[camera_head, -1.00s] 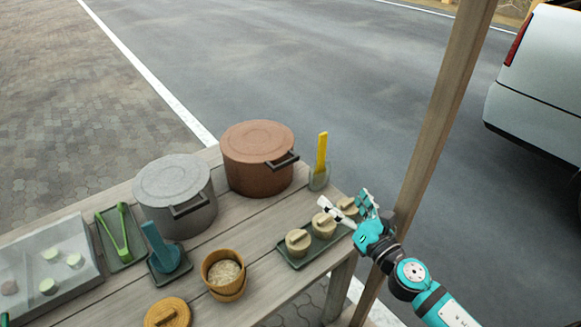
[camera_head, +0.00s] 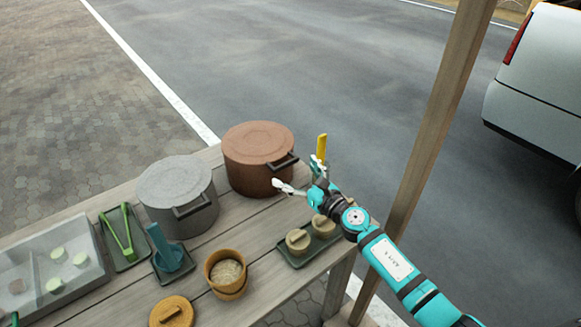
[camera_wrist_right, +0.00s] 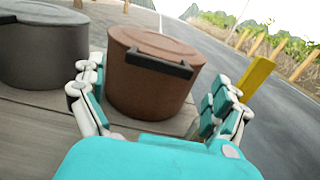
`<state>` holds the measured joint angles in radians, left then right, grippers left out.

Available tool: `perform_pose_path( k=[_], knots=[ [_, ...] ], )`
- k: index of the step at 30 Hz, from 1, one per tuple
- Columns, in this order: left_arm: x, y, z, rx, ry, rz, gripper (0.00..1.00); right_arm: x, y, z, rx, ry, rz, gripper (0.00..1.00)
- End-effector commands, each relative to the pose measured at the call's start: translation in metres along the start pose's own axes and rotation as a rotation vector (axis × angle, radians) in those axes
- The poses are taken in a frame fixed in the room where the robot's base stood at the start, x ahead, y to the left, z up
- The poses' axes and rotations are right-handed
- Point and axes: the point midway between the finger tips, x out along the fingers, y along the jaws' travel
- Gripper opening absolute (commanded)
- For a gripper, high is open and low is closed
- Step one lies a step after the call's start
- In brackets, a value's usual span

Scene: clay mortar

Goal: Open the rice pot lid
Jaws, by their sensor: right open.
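Two lidded pots stand at the back of the wooden table; I cannot tell which is the rice pot. The brown pot (camera_head: 255,170) has a flat lid (camera_head: 258,142) on it and a dark handle (camera_head: 283,161) at its front right. The grey pot (camera_head: 178,200) stands to its left, lid (camera_head: 174,179) on. My right gripper (camera_head: 299,184) is open and empty, just in front and right of the brown pot. In the right wrist view the brown pot (camera_wrist_right: 150,85) shows between the spread fingers (camera_wrist_right: 155,105), apart from them. My left gripper is not in view.
A yellow-handled tool (camera_head: 321,148) stands close behind my right gripper. A tray (camera_head: 302,255) of small lidded pots lies below my right arm. A wooden bowl (camera_head: 225,270), a round wooden lid (camera_head: 171,312) and green tongs (camera_head: 122,235) are further left. A wooden post (camera_head: 440,110) rises at right.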

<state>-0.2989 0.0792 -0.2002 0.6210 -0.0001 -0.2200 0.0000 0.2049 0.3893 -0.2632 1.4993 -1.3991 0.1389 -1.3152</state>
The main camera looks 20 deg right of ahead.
Motion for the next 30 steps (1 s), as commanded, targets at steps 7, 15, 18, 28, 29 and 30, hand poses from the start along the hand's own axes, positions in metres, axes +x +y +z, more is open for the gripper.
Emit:
perform_pose_path(
  k=[7, 15, 18, 28, 29, 30],
  knots=[
    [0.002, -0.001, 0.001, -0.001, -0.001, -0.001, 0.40, 0.025, 0.000, -0.001, -0.001, 0.000, -0.001, 1.00],
    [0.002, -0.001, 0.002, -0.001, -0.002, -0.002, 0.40, 0.028, 0.000, 0.000, -0.001, 0.000, 0.000, 1.00],
    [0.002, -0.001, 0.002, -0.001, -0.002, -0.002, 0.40, 0.027, 0.000, 0.000, -0.001, 0.000, 0.000, 0.93],
    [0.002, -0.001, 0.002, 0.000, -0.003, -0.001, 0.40, 0.027, 0.000, 0.000, 0.000, 0.000, -0.001, 0.50],
    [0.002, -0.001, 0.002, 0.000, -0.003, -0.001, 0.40, 0.027, 0.000, 0.000, 0.000, 0.000, -0.001, 0.46],
    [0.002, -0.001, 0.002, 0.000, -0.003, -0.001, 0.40, 0.027, 0.000, 0.000, 0.000, 0.000, -0.001, 0.41]
  ],
)
